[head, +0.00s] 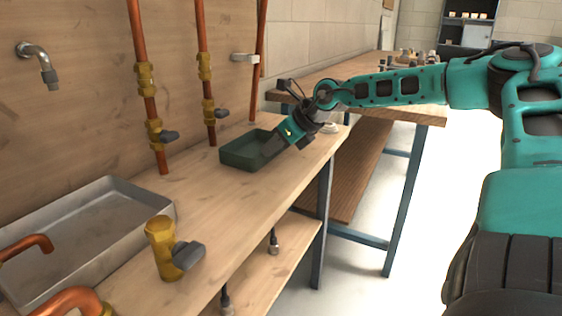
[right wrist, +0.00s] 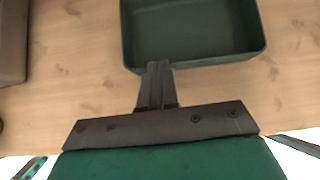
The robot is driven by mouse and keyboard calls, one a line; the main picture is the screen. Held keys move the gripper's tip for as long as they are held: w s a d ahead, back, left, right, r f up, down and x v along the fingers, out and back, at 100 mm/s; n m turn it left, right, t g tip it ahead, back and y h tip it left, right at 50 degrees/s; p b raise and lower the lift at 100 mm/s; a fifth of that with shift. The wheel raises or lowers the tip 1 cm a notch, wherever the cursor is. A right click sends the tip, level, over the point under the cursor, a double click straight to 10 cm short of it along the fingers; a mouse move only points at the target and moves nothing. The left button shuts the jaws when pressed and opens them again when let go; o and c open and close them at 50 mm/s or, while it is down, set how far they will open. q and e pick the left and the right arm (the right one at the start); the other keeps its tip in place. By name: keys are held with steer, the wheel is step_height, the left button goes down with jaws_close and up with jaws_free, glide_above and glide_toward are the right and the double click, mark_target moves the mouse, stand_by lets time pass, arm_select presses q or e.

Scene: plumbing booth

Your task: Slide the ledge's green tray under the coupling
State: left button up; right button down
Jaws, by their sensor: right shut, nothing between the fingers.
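The dark green tray (head: 236,160) sits on the wooden ledge at its far end, below and right of the second copper pipe. In the right wrist view the tray (right wrist: 200,58) is open-topped and looks empty. My right gripper (head: 270,150) is shut and empty, reaching down at the tray's right side. In the right wrist view its closed fingertips (right wrist: 158,68) are at the tray's near wall; I cannot tell whether they touch it. Brass couplings (head: 154,133) and (head: 209,112) sit on the vertical copper pipes; which one the task means is unclear. My left gripper is not in view.
A grey metal basin (head: 150,190) stands on the ledge at left, with a brass valve (head: 165,250) near the front edge. A wall tap (head: 38,62) hangs above. Bare ledge (head: 200,195) lies between basin and tray. A second workbench (head: 400,105) stands behind.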

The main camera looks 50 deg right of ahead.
mark_target(244, 153)
steer(key=w, duration=0.2)
steer(key=w+a, duration=0.1)
steer(key=w, duration=0.1)
steer(key=w+a, duration=0.1)
steer(key=w, duration=0.1)
steer(key=shift+f, duration=0.15)
steer(key=shift+w+a, duration=0.2)
steer(key=shift+w, duration=0.25)
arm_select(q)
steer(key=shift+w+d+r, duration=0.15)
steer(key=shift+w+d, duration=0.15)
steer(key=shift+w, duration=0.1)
